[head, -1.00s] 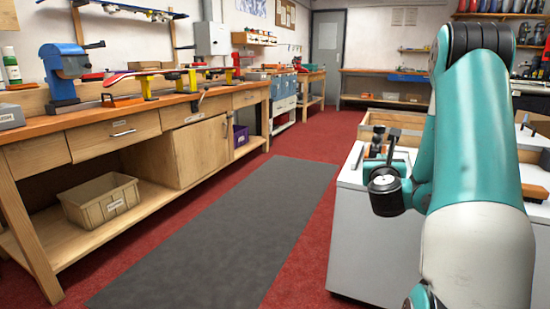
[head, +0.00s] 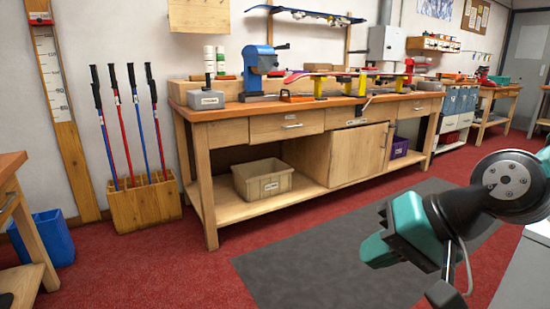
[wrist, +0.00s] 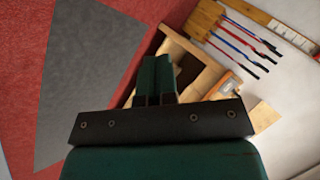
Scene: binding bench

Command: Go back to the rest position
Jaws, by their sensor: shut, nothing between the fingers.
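My gripper (wrist: 155,72) shows in the wrist view with its two dark teal fingers together and nothing between them. In the head view, the end of my arm with the teal gripper (head: 378,250) hangs in the air at the lower right, in front of the long wooden workbench. In the wrist view the gripper points toward this workbench, which is partly hidden behind the fingers.
The workbench (head: 225,131) carries a blue machine (head: 258,66) and a red-and-yellow ski setup. A beige bin (head: 263,181) sits on its lower shelf. A pole stand (head: 146,207) and blue bin (head: 45,238) are left. The grey mat (head: 300,265) and red floor look clear.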

